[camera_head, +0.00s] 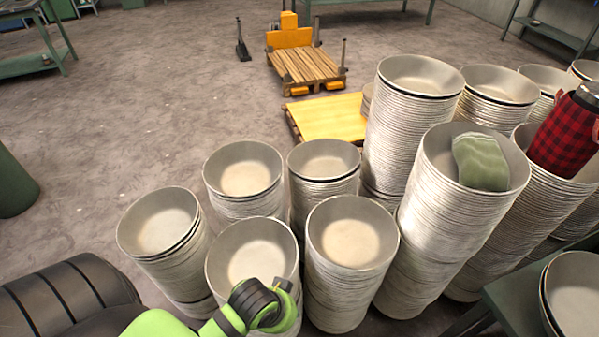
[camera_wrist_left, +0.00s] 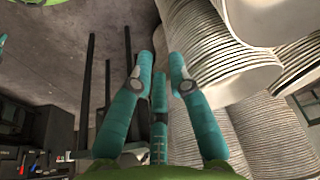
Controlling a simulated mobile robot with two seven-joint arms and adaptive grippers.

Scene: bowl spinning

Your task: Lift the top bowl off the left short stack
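Pale bowls stand in several stacks. In the head view, the leftmost stack (camera_head: 158,228) is short, with slightly separated rims at its top. Another stack (camera_head: 250,250) stands to its right, its near rim partly covered by my left gripper (camera_head: 262,305). I cannot tell whether the gripper touches this stack. In the left wrist view, the left gripper (camera_wrist_left: 160,58) has three teal fingers with a narrow gap between their tips and no bowl between them. Stacked bowls (camera_wrist_left: 235,60) lie beside and beyond the right finger. My right gripper is out of view.
Other short stacks (camera_head: 245,172) (camera_head: 350,235) stand close by. Taller stacks stand right, one holding a green cloth (camera_head: 480,162). A red plaid-wrapped flask (camera_head: 567,135) sits at far right. A yellow pallet (camera_head: 328,118) lies behind.

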